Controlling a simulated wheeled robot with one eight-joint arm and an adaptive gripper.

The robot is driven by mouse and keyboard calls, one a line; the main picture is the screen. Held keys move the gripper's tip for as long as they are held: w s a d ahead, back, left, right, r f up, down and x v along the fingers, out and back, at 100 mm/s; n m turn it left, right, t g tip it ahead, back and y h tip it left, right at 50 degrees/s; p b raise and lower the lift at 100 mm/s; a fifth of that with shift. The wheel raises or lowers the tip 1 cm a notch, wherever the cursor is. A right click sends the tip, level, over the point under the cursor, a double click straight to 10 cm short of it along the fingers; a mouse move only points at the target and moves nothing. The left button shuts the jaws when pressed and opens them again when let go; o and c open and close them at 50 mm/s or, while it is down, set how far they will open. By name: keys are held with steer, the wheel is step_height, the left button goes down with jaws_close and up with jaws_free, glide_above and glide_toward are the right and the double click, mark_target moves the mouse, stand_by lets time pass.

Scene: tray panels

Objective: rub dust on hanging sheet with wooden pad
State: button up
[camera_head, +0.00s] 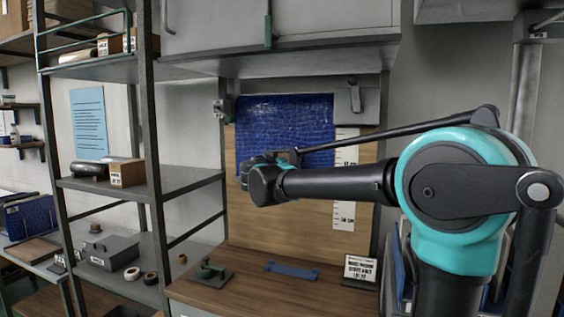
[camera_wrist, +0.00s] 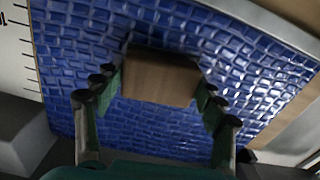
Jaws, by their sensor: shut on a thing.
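The hanging sheet (camera_head: 290,122) is glossy blue with a brick-like pattern and hangs in front of a wooden board. It fills most of the wrist view (camera_wrist: 75,60). The wooden pad (camera_wrist: 160,78) is a plain brown block in front of the sheet. My gripper (camera_wrist: 162,92) is shut on the pad, with green-lined fingers on its left and right sides. I cannot tell whether the pad touches the sheet. I cannot make out dust on the sheet.
A scale strip (camera_head: 344,215) runs down the board's right side. Clamps hang at the upper left (camera_head: 223,108) and upper right (camera_head: 355,95). Metal shelving (camera_head: 150,185) stands left.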

steer(key=shift+s+d, duration=0.2)
steer(key=shift+d, duration=0.5)
steer(key=shift+s+d, duration=0.2)
steer(key=shift+d, duration=0.45)
steer(key=shift+a, duration=0.1)
